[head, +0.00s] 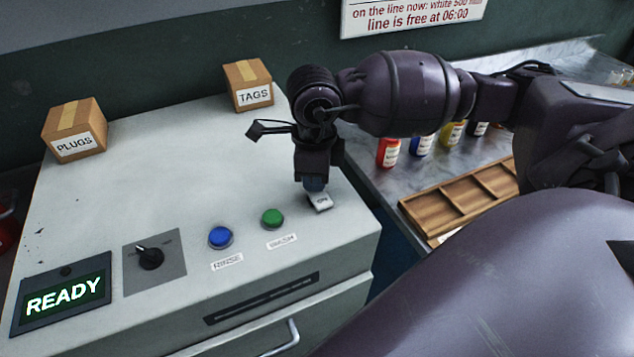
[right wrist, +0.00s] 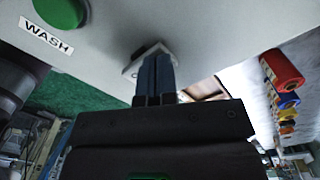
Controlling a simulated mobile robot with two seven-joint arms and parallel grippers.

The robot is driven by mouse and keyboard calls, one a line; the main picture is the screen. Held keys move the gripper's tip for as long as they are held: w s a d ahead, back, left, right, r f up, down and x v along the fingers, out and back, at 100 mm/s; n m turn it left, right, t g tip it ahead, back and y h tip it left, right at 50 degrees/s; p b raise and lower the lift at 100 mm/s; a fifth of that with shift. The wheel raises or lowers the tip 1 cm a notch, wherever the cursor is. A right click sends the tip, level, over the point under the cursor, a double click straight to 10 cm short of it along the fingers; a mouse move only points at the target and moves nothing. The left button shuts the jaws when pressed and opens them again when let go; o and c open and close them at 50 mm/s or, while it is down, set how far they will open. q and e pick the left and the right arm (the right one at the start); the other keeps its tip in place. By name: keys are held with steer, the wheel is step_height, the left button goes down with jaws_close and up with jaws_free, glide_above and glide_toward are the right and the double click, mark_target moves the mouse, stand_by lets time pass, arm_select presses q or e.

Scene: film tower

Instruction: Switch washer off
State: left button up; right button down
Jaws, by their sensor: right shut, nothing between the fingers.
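The washer (head: 100,215) is a pale grey cabinet with a sloping top panel. Its display (head: 63,294) is lit and reads READY. A small white rocker switch (head: 320,202) marked ON sits near the panel's right edge. My right gripper (head: 315,184) is shut and empty, pointing down with its fingertips at the back edge of the switch. In the right wrist view the closed fingers (right wrist: 158,60) reach the switch plate (right wrist: 138,62) and hide part of it. I cannot tell whether they press on it. My left gripper is not in view.
A green WASH button (head: 272,217), a blue RINSE button (head: 220,237) and a black knob (head: 150,258) are left of the switch. PLUGS (head: 75,130) and TAGS (head: 247,84) boxes stand behind. Coloured bottles (head: 420,144) and a wooden tray (head: 440,205) occupy the right counter.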

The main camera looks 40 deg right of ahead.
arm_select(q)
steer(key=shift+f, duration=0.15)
arm_select(e)
steer(key=shift+f, duration=0.15)
steer(key=shift+r+p, duration=1.7)
steer(key=shift+r, duration=1.9)
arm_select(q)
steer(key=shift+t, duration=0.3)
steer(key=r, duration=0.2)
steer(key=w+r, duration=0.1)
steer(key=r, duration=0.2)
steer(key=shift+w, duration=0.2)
arm_select(e)
steer(key=shift+s+f, duration=0.1)
